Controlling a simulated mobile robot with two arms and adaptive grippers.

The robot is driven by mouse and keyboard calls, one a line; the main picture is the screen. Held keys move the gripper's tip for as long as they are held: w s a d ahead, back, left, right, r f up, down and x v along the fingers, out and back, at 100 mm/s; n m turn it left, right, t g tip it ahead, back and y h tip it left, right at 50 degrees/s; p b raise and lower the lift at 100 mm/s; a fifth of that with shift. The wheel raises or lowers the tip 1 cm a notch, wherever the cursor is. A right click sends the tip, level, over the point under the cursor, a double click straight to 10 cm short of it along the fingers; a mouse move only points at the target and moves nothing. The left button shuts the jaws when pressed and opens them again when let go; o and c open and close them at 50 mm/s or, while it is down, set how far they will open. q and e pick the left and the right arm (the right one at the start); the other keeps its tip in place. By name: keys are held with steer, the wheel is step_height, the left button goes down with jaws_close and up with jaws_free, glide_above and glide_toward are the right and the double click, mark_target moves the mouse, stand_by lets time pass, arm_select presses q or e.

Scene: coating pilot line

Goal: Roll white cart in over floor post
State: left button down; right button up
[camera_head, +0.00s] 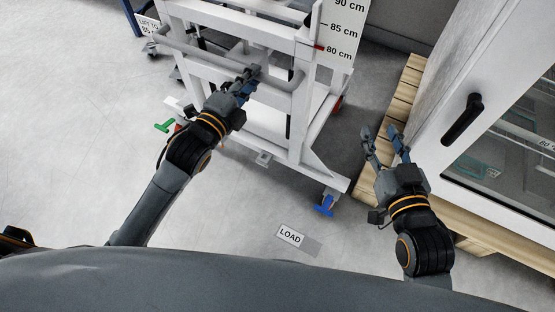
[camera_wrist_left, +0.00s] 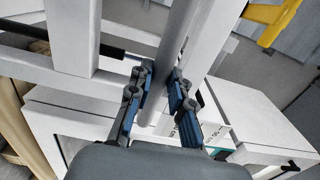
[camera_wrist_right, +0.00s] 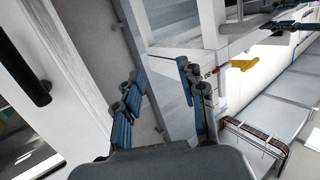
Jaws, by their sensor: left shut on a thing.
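The white cart (camera_head: 297,148) stands upright ahead of me in the head view, with a grey push bar (camera_head: 205,60) across its near side. My left gripper (camera_head: 246,82) is at the right part of this bar. In the left wrist view the bar (camera_wrist_left: 178,50) passes between the fingers, and the left gripper (camera_wrist_left: 160,100) is shut on it. My right gripper (camera_head: 385,143) is open and empty, to the right of the cart, near the cabinet. It also shows open in the right wrist view (camera_wrist_right: 160,85). I cannot make out the floor post in any view.
A white cabinet (camera_head: 437,60) with a black handle (camera_head: 462,119) stands on a wooden pallet (camera_head: 375,172) at right. A height scale (camera_head: 340,35) stands behind the cart. A LOAD label (camera_head: 290,236) lies on the floor. Blue (camera_head: 324,205) and green (camera_head: 164,126) caster pedals stick out. Floor at left is clear.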

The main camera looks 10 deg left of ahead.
arm_select(q)
steer(key=shift+x, duration=3.85)
steer(key=shift+f, duration=0.1)
arm_select(e)
steer(key=shift+s+d+f+g, duration=0.1)
steer(key=shift+d+f+g, duration=0.15)
steer(key=shift+f, duration=0.3)
arm_select(q)
steer(key=shift+w, duration=0.1)
arm_select(e)
steer(key=shift+a, duration=0.1)
